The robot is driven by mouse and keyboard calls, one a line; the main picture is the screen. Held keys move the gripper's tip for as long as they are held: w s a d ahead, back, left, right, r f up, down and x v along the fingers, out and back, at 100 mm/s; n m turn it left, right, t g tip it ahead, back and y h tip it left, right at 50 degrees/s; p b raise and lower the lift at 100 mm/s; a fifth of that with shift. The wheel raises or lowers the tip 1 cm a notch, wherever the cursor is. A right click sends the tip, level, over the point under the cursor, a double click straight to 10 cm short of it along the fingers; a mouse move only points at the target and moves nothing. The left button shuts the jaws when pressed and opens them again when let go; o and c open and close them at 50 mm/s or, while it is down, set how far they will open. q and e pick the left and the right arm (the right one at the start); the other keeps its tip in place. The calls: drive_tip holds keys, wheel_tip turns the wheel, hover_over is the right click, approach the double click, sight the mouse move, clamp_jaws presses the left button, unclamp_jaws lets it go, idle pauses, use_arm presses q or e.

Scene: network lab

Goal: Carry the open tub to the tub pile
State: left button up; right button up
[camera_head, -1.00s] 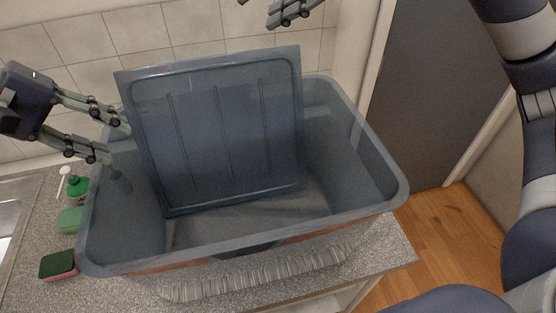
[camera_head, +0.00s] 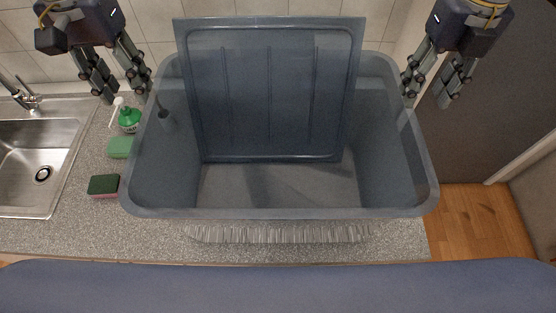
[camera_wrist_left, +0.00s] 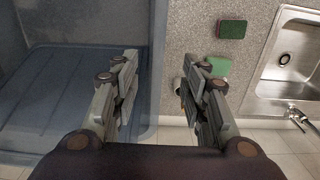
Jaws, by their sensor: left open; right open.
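The open tub (camera_head: 280,212) is a large translucent blue-grey box on the counter. A flat ribbed lid-like panel (camera_head: 270,95) leans upright in it, its lower edge inside and its top above the rear rim. My left gripper (camera_head: 124,94) is open and empty at the tub's rear left corner, pointing down. In the left wrist view, the tub's wall (camera_wrist_left: 157,65) lies between the two open fingers; I cannot tell whether they touch it. My right gripper (camera_head: 427,98) is open at the rear right corner, one finger close to the rim. No tub pile shows.
Left of the tub on the speckled counter (camera_head: 80,232) stand a green soap bottle (camera_head: 129,120), a green block (camera_head: 120,148) and a dark sponge (camera_head: 104,185). A steel sink (camera_head: 40,150) lies further left. Wooden floor (camera_head: 470,215) opens right of the counter.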

sight(144, 116)
use_arm(q)
wheel_tip(144, 116, down, 9)
drive_tip(key=shift+f, duration=0.1)
use_arm(e)
wheel_tip(144, 116, down, 9)
drive_tip(key=shift+d+f, duration=0.1)
use_arm(q)
drive_tip(key=shift+w+d+f, duration=0.15)
drive_tip(key=shift+d+f, duration=0.1)
use_arm(e)
drive_tip(key=shift+w+d+f, duration=0.1)
drive_tip(key=shift+d+f, duration=0.05)
drive_tip(key=shift+f, duration=0.15)
use_arm(q)
drive_tip(key=shift+c, duration=0.6)
use_arm(e)
drive_tip(key=shift+c, duration=0.5)
use_arm(q)
drive_tip(key=shift+a, duration=0.1)
clamp_jaws()
use_arm(e)
drive_tip(key=shift+r, duration=0.1)
clamp_jaws()
use_arm(q)
drive_tip(key=shift+a, duration=0.15)
drive_tip(key=shift+r, duration=0.1)
